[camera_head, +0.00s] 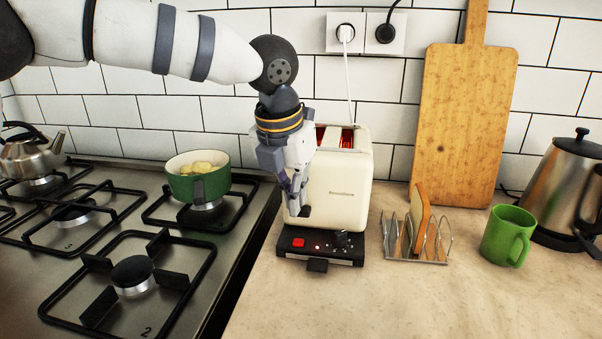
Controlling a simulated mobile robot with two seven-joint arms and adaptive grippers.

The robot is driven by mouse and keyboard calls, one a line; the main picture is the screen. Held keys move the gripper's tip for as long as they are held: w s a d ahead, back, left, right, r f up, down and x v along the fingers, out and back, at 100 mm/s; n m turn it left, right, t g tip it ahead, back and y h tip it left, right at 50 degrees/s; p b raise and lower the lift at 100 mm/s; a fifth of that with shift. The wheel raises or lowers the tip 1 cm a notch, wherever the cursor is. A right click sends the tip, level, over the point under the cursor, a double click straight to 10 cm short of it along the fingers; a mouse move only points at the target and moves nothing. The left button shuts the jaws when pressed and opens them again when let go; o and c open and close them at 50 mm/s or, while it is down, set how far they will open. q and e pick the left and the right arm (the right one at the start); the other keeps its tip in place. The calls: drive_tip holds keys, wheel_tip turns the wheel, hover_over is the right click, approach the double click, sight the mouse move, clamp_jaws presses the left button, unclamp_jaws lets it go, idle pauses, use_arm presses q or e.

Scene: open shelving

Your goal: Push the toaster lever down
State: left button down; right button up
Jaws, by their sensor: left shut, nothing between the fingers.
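The cream toaster (345,185) stands upright on the counter, with a dark control base (345,250) at its front. The slots in its top glow red. A dark tab (316,265), which looks like the lever, sticks out low at the front of the base. My left gripper (299,208) points down at the toaster's front left side, its fingers closed and empty. Its fingertips are above the base and the tab, apart from the tab. The gripper hides the toaster's left front edge; I cannot tell whether it touches the body. My right gripper is not in view.
A gas hob with a green pot (198,180) and a kettle (32,155) is on the left. A toast rack (432,245), a green mug (508,235) and a steel kettle (565,190) stand right. A cutting board (465,120) leans behind. The front counter (420,305) is clear.

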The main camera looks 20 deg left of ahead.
use_arm(q)
drive_tip(key=shift+s+r, duration=0.3)
drive_tip(key=shift+s, duration=0.5)
drive_tip(key=v, duration=1.2)
drive_tip(key=shift+a, duration=0.1)
